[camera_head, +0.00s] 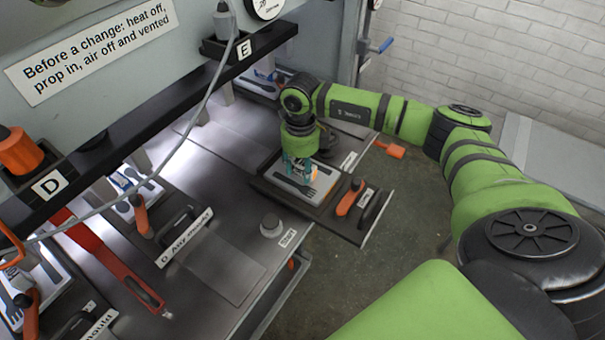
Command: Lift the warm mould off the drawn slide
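The drawn slide (327,217) sticks out from the press bed at the centre right, with a black handle and a label on its front end. The mould (318,187), a pale plate with a dark fork-shaped mark, lies on it. My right gripper (300,172) points down over the mould from above. My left gripper is out of view.
An orange-handled lever (350,196) stands on the slide near its handle. A grey hose (205,100) hangs across the press front. Open floor lies right of the slide.

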